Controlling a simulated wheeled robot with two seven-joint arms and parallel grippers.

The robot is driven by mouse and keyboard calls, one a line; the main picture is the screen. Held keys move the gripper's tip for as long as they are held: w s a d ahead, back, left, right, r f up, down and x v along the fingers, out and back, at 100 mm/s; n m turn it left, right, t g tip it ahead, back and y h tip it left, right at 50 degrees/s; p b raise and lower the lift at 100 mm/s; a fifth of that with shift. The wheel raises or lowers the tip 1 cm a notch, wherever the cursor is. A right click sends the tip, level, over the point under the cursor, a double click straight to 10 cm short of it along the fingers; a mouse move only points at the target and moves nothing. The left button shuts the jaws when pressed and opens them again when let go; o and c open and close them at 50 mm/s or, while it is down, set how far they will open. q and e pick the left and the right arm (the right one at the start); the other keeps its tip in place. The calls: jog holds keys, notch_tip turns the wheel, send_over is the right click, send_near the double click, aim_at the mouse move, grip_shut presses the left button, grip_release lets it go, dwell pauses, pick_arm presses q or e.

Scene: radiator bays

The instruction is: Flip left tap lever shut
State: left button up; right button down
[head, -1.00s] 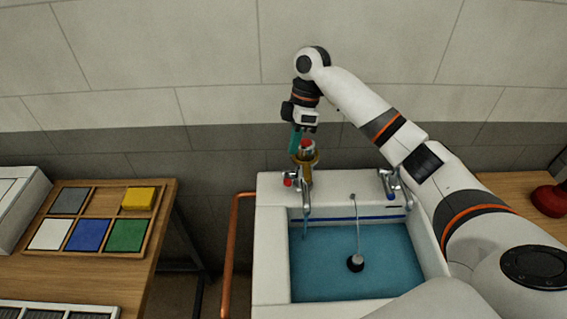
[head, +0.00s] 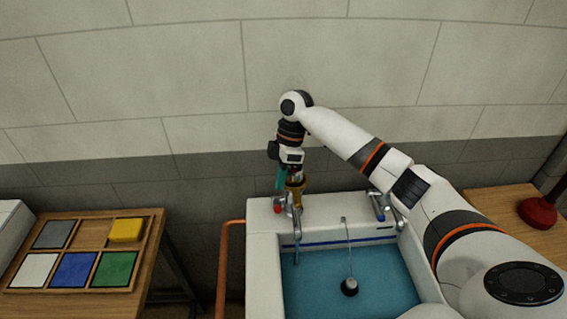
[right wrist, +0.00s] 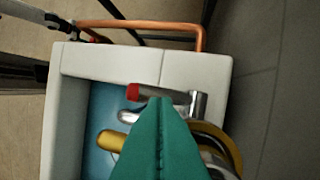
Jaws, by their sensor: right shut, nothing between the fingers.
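The left tap (head: 297,225) stands on the sink's back edge, with a thin blue streak under its spout. Its red-tipped lever (head: 278,208) is at the tap's left side; in the right wrist view the red tip (right wrist: 133,92) ends a silver bar. My right gripper (head: 281,188) is shut and empty, its teal fingers pointing down just above the lever. In the right wrist view the fingers (right wrist: 160,104) cover part of the tap beside the bar; I cannot tell whether they touch. A brass-yellow part (head: 297,190) is beside the fingers. My left gripper is out of view.
The sink (head: 262,255) holds blue water and a black plug on a chain (head: 349,286). The right tap (head: 380,206) is near my right arm. A copper pipe (head: 222,270) runs left of the sink. A wooden tray (head: 150,240) with coloured tiles is at left, a red plunger (head: 537,213) at right.

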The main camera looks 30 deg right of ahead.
aim_at(276, 202)
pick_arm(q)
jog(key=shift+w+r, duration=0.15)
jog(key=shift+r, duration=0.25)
pick_arm(e)
jog(key=shift+x, duration=1.85)
pick_arm(q)
jog(key=shift+p, duration=0.3)
